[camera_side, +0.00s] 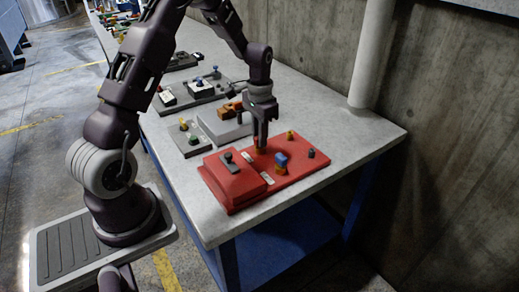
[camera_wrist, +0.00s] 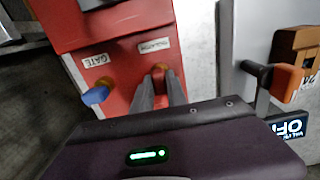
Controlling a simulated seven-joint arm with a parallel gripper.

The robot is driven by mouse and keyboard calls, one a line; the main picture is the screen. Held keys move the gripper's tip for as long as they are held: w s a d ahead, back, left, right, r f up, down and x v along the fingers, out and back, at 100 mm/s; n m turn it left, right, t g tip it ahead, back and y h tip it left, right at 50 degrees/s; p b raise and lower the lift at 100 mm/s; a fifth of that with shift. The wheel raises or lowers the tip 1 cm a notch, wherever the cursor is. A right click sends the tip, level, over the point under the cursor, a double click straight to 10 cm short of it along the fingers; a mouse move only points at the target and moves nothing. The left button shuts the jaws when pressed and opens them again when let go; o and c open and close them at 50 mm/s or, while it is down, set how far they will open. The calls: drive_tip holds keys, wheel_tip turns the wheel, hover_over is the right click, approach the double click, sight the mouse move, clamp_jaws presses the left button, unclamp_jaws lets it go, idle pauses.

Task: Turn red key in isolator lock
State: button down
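The red panel (camera_side: 228,188) lies on the grey bench in the side view and fills the upper middle of the wrist view (camera_wrist: 100,20). My gripper (camera_side: 261,147) points down over the panel, at the isolator lock (camera_side: 257,151). In the wrist view my gripper (camera_wrist: 159,76) has its fingers close together on either side of the red key (camera_wrist: 158,82), by the label that seems to read ISOLATOR (camera_wrist: 154,46). The fingers look shut on the key. They hide most of it, and its turn angle cannot be told. An orange part of the lock (camera_wrist: 174,72) shows beside them.
A blue key (camera_side: 281,159) stands close beside my gripper; it also shows by the GATE label in the wrist view (camera_wrist: 96,95). A grey unit with an orange handle (camera_wrist: 287,82) is alongside.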

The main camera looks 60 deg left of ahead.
idle(0.5)
drive_tip(key=m, duration=0.4)
drive_tip(key=shift+m, duration=0.3)
drive_tip(key=m, duration=0.9)
drive_tip(key=shift+m, duration=0.3)
drive_tip(key=m, duration=0.3)
